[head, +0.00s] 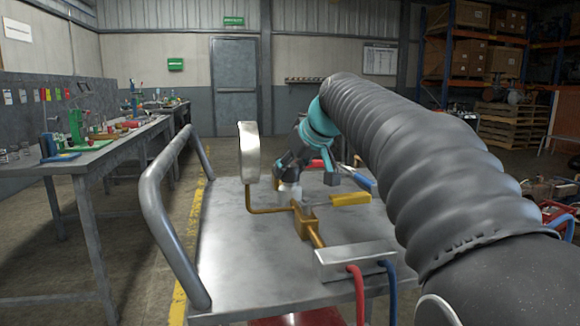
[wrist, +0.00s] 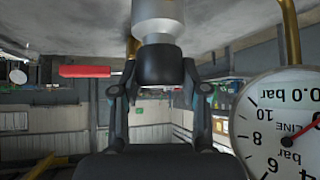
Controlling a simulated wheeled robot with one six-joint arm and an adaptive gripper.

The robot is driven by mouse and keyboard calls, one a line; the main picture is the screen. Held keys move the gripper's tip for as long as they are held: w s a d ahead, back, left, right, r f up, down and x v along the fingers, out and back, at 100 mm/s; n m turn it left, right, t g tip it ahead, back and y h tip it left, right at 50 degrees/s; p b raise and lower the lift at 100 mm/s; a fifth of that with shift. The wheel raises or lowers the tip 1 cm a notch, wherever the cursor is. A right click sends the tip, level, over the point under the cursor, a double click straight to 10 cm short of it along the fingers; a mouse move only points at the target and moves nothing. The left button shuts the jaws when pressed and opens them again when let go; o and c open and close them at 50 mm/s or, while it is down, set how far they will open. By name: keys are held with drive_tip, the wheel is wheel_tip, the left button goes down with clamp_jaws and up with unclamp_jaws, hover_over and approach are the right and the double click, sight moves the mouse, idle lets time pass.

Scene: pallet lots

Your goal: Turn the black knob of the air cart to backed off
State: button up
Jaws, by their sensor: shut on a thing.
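The black knob (wrist: 160,65) sits on the end of a silver regulator body (wrist: 158,18) in the wrist view. My gripper (wrist: 153,85) is shut on the knob, one finger on each side of it. In the head view my gripper (head: 288,172) comes down over the regulator body (head: 289,193) on the air cart (head: 230,255), and it hides the knob. A round white gauge (wrist: 285,130) marked LINE shows a red needle and "0.0 bar" in the wrist view. The gauge (head: 249,152) is nearly edge-on in the head view.
Brass pipe (head: 265,210), a yellow lever (head: 350,198) and a blue lever (head: 362,181) lie close to my gripper. A metal block (head: 350,260) with red and blue hoses is nearer. The cart's grey handle (head: 158,230) is at left. A workbench (head: 85,160) stands beyond.

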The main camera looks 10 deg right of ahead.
drive_tip(key=n+g+y+p, duration=0.1)
drive_tip(key=n+y, duration=0.2)
drive_tip(key=n, duration=0.1)
drive_tip(key=shift+r+g+p, duration=0.1)
drive_tip(key=shift+g+p, duration=0.25)
drive_tip(key=shift+g, duration=0.05)
drive_tip(key=n+g+y+p, duration=0.1)
drive_tip(key=n, duration=0.1)
drive_tip(key=n+g+p, duration=0.1)
drive_tip(key=n, duration=0.1)
drive_tip(key=shift+w+y, duration=0.1)
drive_tip(key=shift+y, duration=0.3)
drive_tip(key=n+g+p, duration=0.2)
drive_tip(key=n+p, duration=0.1)
drive_tip(key=shift+n+g+y, duration=0.3)
drive_tip(key=shift+g+y, duration=0.1)
drive_tip(key=shift+n+g+p, duration=0.8)
drive_tip(key=shift+n+g, duration=0.6)
drive_tip(key=shift+n, duration=0.3)
drive_tip(key=o, duration=1.1)
drive_tip(key=shift+o, duration=0.2)
